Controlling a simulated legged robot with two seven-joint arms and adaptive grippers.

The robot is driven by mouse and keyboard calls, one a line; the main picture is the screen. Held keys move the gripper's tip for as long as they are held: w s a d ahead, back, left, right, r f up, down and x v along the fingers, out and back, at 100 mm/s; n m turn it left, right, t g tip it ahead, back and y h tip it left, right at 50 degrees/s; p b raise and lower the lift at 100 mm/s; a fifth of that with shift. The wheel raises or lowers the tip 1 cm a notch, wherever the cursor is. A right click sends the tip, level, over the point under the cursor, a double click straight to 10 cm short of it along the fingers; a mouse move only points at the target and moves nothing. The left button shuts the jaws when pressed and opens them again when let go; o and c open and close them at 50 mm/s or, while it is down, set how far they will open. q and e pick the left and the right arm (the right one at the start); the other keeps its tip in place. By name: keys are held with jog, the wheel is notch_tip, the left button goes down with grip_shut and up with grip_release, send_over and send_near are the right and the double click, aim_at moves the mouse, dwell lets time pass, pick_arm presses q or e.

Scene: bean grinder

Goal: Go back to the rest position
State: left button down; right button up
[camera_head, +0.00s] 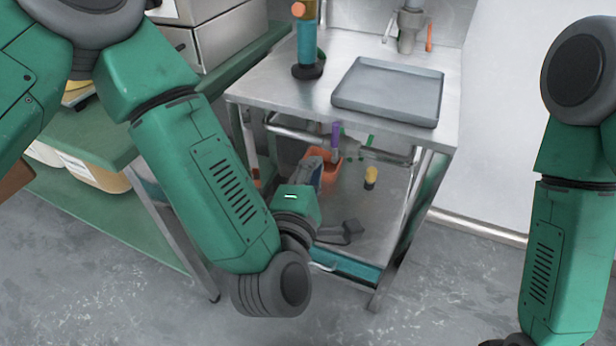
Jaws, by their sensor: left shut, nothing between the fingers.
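My left arm comes in from the left and bends at a low elbow in front of the metal table. My left gripper (349,231) is a small dark shape beyond the wrist, in front of the table's lower shelf. It is shut and I see nothing held in it. Part of it is hidden behind my own arm. My right arm hangs down along the right edge, and its gripper is out of the picture.
The metal table (270,82) bears a grey tray (388,90) and a teal grinder (306,45) with an orange top. An orange bin (331,170) and a yellow-topped item (371,177) sit on the lower shelf. A green shelf unit (108,135) stands left. Floor shows clear between table and right arm.

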pick_arm(q)
jog(key=s+a+f+m+g+p, duration=0.6)
jog(key=s+a+f+m+g, duration=0.4)
jog(key=s+a+f+m, duration=0.4)
jog(key=s+a+f+m+g+y+p, duration=0.2)
jog(key=s+a+m+g, duration=0.3)
jog(key=s+a, duration=0.6)
jog(key=shift+a+f+g+y, duration=0.35)
jog(key=shift+f+g+y, duration=0.15)
jog(key=shift+f+g, duration=0.4)
